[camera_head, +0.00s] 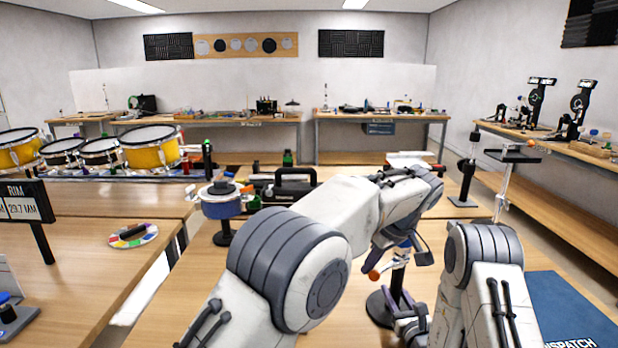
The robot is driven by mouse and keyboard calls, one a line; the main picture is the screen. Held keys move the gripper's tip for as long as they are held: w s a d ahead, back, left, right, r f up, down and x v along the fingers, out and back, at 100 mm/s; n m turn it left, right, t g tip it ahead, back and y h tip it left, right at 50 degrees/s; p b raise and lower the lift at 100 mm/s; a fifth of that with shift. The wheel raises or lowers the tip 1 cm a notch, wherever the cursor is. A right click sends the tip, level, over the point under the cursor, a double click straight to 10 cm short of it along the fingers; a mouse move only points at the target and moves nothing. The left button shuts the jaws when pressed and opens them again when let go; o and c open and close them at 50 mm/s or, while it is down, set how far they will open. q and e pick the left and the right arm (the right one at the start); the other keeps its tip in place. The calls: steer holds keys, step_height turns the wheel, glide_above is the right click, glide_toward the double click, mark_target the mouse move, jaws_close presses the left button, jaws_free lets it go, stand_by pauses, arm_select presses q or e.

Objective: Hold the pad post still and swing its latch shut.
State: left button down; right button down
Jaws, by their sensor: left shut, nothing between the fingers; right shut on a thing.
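The pad post (397,283) stands upright on a round dark base (378,308) on the table, right of centre. A lever with an orange tip (375,275), which looks like its latch, sticks out to the left from the upper post. My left arm reaches over from the left, and its shut, empty gripper (424,258) points down beside the post top, partly hidden by its own wrist. My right gripper (410,318) is low at the post and shut on it; its fingers are small and partly covered. The arm above hides the post's top, so the latch's exact angle is unclear.
A blue round pad (222,206) on a stand and a black toolbox (283,188) stand behind my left arm. A blue dispatch mat (568,310) lies at right. A colourful disc (133,235) and RIM sign (27,205) are at left. Yellow drums (150,147) stand farther back.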

arm_select(q)
steer(key=shift+w+a, duration=0.3)
steer(key=shift+w, duration=0.15)
arm_select(e)
steer(key=shift+s+f, duration=0.15)
steer(key=shift+f, duration=0.25)
arm_select(q)
steer(key=c, duration=1.1)
jaws_free()
step_height(320, 180, up, 10)
steer(key=shift+f, duration=0.1)
